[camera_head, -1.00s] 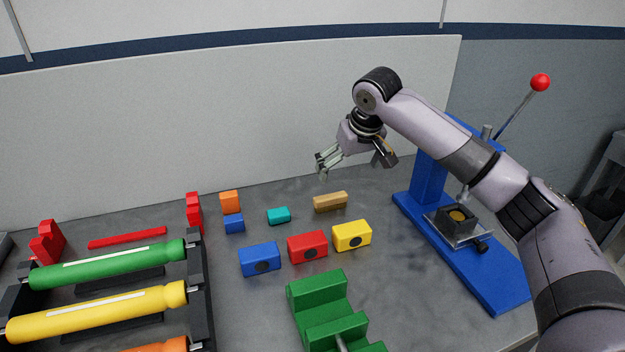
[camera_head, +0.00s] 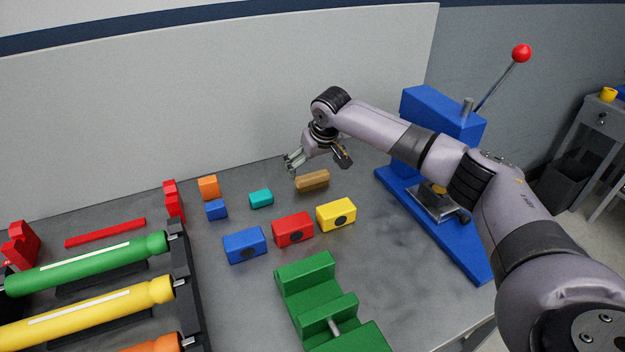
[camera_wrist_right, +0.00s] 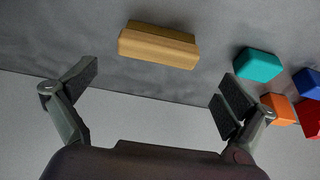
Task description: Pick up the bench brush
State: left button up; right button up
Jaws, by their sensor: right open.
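The bench brush appears to be the tan, wood-coloured block (camera_head: 312,181) lying on the grey bench near the back panel. No bristles can be made out. It also shows in the right wrist view (camera_wrist_right: 158,46), lying crosswise beyond the fingers. My right gripper (camera_head: 291,162) is just above and to the left of it in the head view. In the right wrist view the fingers (camera_wrist_right: 160,84) are spread wide with nothing between them, apart from the brush. My left gripper is not in view.
A teal block (camera_head: 261,198) and yellow (camera_head: 336,214), red (camera_head: 293,229) and blue (camera_head: 244,245) blocks lie near the brush. A blue lever press (camera_head: 440,115) stands right, a green stepped block (camera_head: 315,300) in front. The back panel (camera_head: 200,110) is close behind.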

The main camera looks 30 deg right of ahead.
aim_at(312, 175)
jog(key=p+x, duration=0.1)
jog(key=x, duration=0.4)
jog(key=shift+s+d+f, duration=0.15)
jog(key=shift+f, duration=0.1)
jog(key=shift+c, duration=0.5)
jog(key=c, duration=1)
jog(key=shift+r, duration=0.1)
notch_tip(312, 175, up, 20)
jog(key=b, duration=0.2)
